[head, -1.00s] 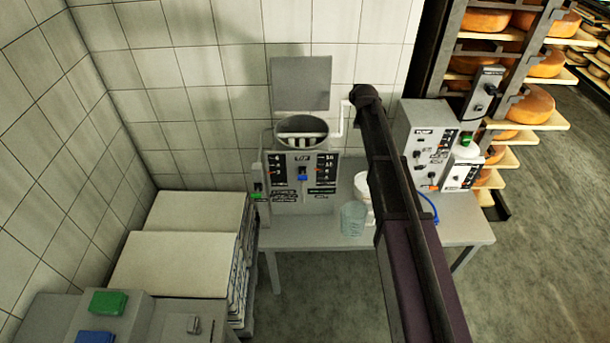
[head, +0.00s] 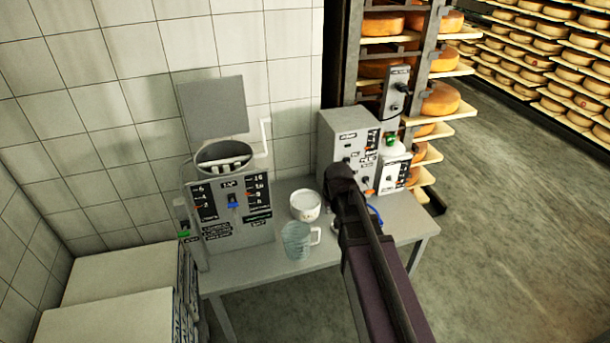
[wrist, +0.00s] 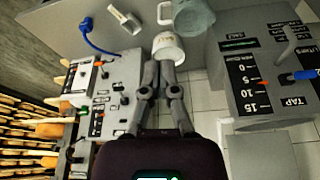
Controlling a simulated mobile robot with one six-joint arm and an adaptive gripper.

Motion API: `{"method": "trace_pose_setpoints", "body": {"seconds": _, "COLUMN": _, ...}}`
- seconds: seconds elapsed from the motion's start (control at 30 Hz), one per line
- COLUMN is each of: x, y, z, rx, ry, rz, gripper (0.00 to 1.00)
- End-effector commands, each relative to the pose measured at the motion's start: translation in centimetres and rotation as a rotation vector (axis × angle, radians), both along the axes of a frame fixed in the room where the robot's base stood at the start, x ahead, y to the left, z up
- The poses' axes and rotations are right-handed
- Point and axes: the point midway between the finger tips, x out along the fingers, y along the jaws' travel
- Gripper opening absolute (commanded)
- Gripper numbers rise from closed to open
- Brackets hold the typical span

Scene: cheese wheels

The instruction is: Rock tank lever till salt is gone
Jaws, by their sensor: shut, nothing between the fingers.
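The grey tank (head: 229,215) stands on the table, its round top opening (head: 224,158) showing pale bars inside. Its front has number scales and a blue tap lever (head: 233,201); a green-tipped part (head: 184,234) sticks out at its lower left. I cannot make out salt. In the wrist view the tank (wrist: 245,95) is at the right with its blue lever (wrist: 304,75). My gripper (wrist: 160,66) is shut and empty, left of the tank there, with its tips in front of the white cup (wrist: 167,50). Its fingers are hidden in the head view behind my arm.
A glass jug (head: 296,240) and the white cup (head: 305,205) stand right of the tank. A pump box (head: 345,140) with a blue hose (wrist: 94,40) is further right. Cheese racks (head: 440,97) stand behind it.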

Motion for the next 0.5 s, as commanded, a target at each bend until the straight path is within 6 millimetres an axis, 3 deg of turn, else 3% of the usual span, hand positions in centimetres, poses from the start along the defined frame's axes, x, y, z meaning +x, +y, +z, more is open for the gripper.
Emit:
{"method": "trace_pose_setpoints", "body": {"seconds": 0.03, "x": -3.5, "y": -1.2, "z": -2.2, "rx": -0.003, "ry": 0.051, "rz": -0.015, "gripper": 0.00}}
{"method": "trace_pose_setpoints", "body": {"seconds": 0.2, "x": -10.3, "y": -3.3, "z": -4.7, "rx": -0.010, "ry": 0.198, "rz": -0.051, "gripper": 0.00}}
{"method": "trace_pose_setpoints", "body": {"seconds": 0.33, "x": -13.2, "y": -4.1, "z": -5.6, "rx": -0.012, "ry": 0.265, "rz": -0.065, "gripper": 0.00}}
{"method": "trace_pose_setpoints", "body": {"seconds": 0.5, "x": -14.4, "y": -4.4, "z": -5.8, "rx": -0.012, "ry": 0.297, "rz": -0.072, "gripper": 0.00}}
